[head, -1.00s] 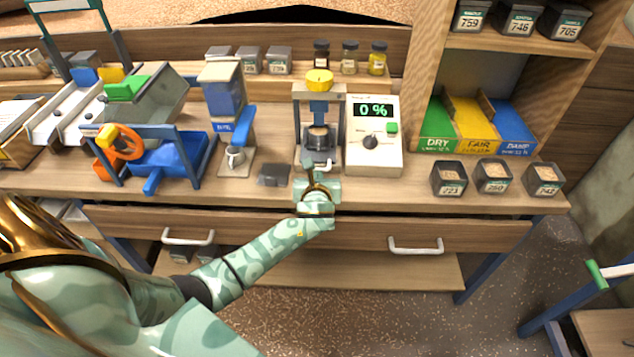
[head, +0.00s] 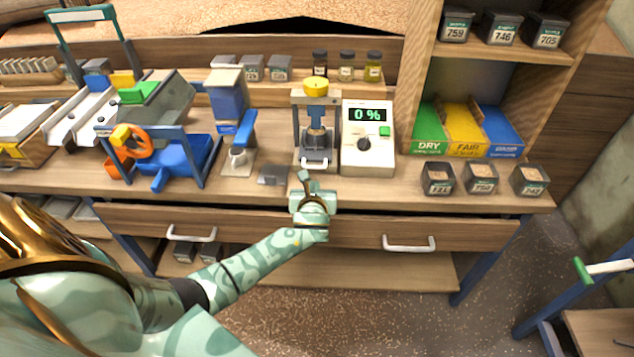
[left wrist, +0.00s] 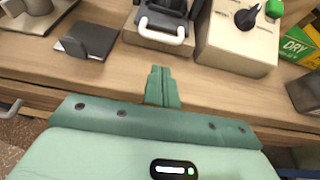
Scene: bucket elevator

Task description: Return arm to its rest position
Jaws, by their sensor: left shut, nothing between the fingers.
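My left arm comes in from the left in the head view. Its green gripper (head: 306,178) is over the front edge of the bench, just in front of the small press (head: 315,135) with the yellow knob. In the left wrist view the gripper's fingers (left wrist: 162,87) are together with nothing between them. The press's white handle (left wrist: 163,29) is ahead of them, with a gap of bare bench between. My right gripper is not in view.
A meter (head: 367,138) reading 0 % stands right of the press. A dark flat plate (head: 273,176) lies to the left. Several sample boxes (head: 480,178) stand at the right. Drawers with white handles (head: 409,243) are below the bench edge.

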